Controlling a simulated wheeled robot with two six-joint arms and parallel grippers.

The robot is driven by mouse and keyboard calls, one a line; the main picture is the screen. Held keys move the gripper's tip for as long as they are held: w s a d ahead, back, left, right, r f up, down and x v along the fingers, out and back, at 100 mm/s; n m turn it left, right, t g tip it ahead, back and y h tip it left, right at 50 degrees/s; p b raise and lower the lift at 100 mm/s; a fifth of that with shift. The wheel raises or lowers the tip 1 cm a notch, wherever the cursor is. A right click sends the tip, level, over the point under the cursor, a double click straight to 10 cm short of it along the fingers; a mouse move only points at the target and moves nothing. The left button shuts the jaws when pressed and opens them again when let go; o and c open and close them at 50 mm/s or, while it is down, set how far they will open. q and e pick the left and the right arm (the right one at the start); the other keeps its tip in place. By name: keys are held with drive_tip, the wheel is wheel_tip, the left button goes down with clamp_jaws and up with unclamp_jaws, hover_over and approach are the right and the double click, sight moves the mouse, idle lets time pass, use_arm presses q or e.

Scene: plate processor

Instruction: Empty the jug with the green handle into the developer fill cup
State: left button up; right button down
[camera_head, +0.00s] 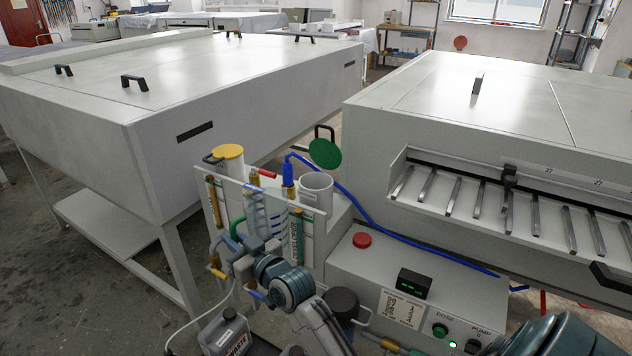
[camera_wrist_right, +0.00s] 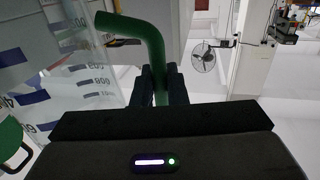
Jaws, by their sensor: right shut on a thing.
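The clear jug with blue marks (camera_head: 258,215) stands roughly upright in front of the white panel, left of the open white cup (camera_head: 316,188). Its green handle (camera_head: 236,230) faces left. The jug wall also shows in the right wrist view (camera_wrist_right: 95,75), with the handle (camera_wrist_right: 153,45) between my fingers. My right gripper (camera_head: 243,250) is shut on this handle. The green round lid (camera_head: 325,153) is raised behind the white cup. Whether the jug touches a support below is hidden by my arm. How much liquid it holds is unclear. My left gripper is not in view.
A yellow-lidded cup (camera_head: 228,160) stands at the panel's left end. A blue hose (camera_head: 345,190) with a blue fitting (camera_head: 288,178) rises between jug and white cup. Upright tubes flank the jug. A grey waste can (camera_head: 225,335) and a control box (camera_head: 405,305) stand in front.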

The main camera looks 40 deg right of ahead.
sight(233, 224)
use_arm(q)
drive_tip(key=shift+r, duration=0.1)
use_arm(e)
drive_tip(key=shift+r, duration=0.1)
wheel_tip(233, 224, up, 5)
drive_tip(key=p, duration=0.5)
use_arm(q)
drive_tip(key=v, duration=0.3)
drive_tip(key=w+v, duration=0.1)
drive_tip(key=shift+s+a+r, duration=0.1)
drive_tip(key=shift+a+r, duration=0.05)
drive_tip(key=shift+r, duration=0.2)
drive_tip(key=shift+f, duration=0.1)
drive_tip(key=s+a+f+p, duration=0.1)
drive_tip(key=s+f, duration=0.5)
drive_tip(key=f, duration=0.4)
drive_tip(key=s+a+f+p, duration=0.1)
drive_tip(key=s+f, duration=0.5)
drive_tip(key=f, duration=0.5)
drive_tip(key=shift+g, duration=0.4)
use_arm(e)
drive_tip(key=s+a+f+m+h, duration=0.1)
drive_tip(key=s, duration=0.8)
drive_tip(key=s+f+h, duration=0.1)
drive_tip(key=s+f, duration=0.1)
drive_tip(key=s, duration=0.7)
drive_tip(key=shift+a+f+m+h, duration=0.3)
drive_tip(key=shift+a+m+h, duration=0.05)
drive_tip(key=shift+m+h, duration=0.05)
